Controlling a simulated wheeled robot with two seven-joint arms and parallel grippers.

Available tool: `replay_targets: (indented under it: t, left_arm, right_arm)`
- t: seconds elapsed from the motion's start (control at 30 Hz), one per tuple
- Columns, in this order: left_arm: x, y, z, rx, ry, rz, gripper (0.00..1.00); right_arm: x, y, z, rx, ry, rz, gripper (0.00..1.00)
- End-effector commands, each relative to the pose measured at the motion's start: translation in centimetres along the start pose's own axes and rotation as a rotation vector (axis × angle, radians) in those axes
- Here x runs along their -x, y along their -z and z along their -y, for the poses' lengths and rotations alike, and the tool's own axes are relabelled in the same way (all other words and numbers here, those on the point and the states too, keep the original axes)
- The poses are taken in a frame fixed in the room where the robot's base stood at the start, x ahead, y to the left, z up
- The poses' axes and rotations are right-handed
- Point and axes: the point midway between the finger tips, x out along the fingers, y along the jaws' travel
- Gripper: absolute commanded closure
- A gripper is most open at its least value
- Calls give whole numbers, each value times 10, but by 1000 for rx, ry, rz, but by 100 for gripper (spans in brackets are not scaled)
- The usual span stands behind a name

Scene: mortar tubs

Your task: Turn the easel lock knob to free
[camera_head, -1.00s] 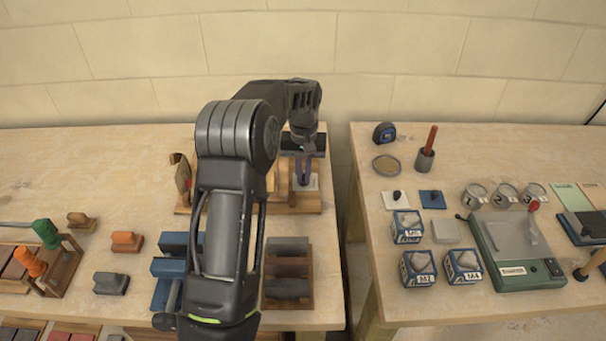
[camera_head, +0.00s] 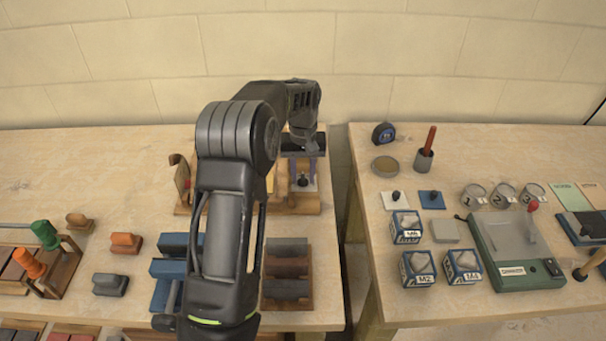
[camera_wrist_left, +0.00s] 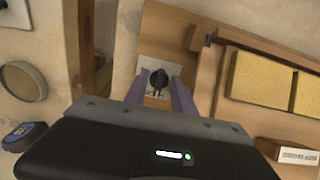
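The easel lock knob (camera_head: 303,180) is a small black knob on a pale square plate (camera_head: 311,186), fixed to the right part of the wooden easel (camera_head: 300,205). In the left wrist view the knob (camera_wrist_left: 158,79) shows between and just beyond the fingertips, with the plate (camera_wrist_left: 148,66) under it. My left gripper (camera_head: 304,168) points down over the knob. My right gripper is in neither view.
Yellow blocks (camera_wrist_left: 260,82) sit on the easel beside the knob. A gap separates this table from the right table, which holds a tape measure (camera_head: 384,133), a round dish (camera_head: 385,164) and a green scale (camera_head: 515,250). Dark blocks on a wooden rack (camera_head: 287,270) stand in front.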

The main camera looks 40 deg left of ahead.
Motion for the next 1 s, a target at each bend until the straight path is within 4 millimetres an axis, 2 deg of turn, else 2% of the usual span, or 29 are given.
replay_targets:
  t: [0.33, 0.47, 0.73, 1.0]
  left_arm:
    - [6, 0, 0, -1, 0, -1, 69]
    - [22, 1, 0, -1, -1, -3, 69]
    - [66, 1, 0, -1, -1, -3, 69]
    - [78, 0, 0, 0, 1, 1, 69]
  right_arm:
    - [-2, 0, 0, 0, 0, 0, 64]
    - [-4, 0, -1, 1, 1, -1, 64]
    - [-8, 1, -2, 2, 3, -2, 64]
    - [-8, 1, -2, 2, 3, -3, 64]
